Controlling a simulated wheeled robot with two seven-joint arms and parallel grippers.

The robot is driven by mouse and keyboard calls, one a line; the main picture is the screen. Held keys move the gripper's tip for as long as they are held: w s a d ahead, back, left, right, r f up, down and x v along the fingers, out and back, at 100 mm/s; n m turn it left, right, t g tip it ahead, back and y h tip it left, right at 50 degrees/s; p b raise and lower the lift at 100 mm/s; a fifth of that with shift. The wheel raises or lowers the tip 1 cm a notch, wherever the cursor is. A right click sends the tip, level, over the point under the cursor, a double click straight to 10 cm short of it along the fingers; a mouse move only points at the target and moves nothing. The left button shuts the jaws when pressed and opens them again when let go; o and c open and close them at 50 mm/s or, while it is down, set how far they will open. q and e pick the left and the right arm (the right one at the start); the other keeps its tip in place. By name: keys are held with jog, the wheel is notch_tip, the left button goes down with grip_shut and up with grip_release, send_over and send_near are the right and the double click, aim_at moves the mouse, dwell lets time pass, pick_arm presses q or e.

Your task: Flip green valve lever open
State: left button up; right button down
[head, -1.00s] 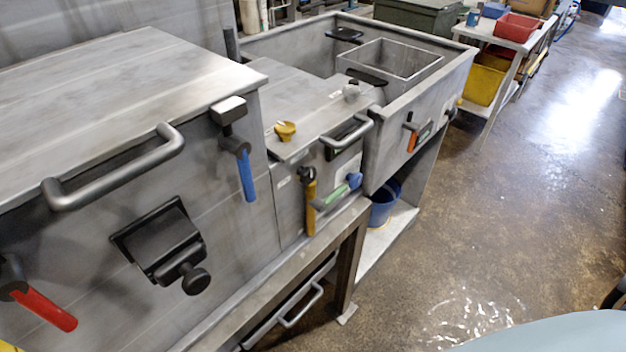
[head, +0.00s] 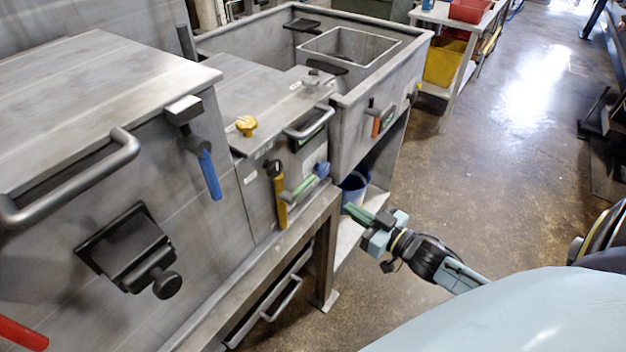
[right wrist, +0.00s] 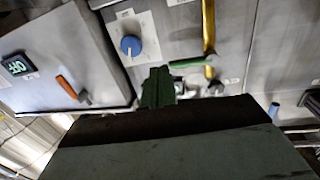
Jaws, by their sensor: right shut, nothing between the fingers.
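The green valve lever (head: 300,188) lies nearly level, slightly tilted, on the front of the middle grey unit. A yellow lever (head: 281,200) hangs down at its left and a blue knob (head: 321,170) sits by its right end. My right gripper (head: 348,207) is shut and empty, in front of the unit, right of and a little below the green lever, apart from it. In the right wrist view the green lever (right wrist: 192,63) shows just beyond the dark green fingers (right wrist: 158,78), with the blue knob (right wrist: 130,45) to their left. My left gripper is not in view.
A blue-handled lever (head: 210,174) hangs on the large left cabinet, and a red lever (head: 22,334) is at lower left. An orange lever (head: 376,126) is on the bin at right. A steel frame edge (head: 310,214) runs below the levers. The floor at right is open.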

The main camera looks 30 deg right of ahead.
notch_tip(320, 180, up, 8)
jog(key=a+n+t+y, duration=0.1)
jog(key=a+y, duration=0.1)
jog(key=y, duration=0.1)
jog(key=shift+w+a+r+n, duration=0.15)
jog(key=shift+a+r+n, duration=0.1)
jog(key=shift+n, duration=0.15)
jog(key=r, duration=0.2)
send_over(311, 177)
jog(key=s+a, duration=0.1)
jog(key=a, duration=0.1)
jog(key=shift+s+d+f, duration=0.2)
jog(key=shift+d+f, duration=0.05)
jog(key=f, duration=0.3)
jog(key=shift+s+d, duration=0.15)
jog(key=shift+s, duration=0.2)
jog(key=shift+s+f, duration=0.2)
jog(key=shift+f, duration=0.4)
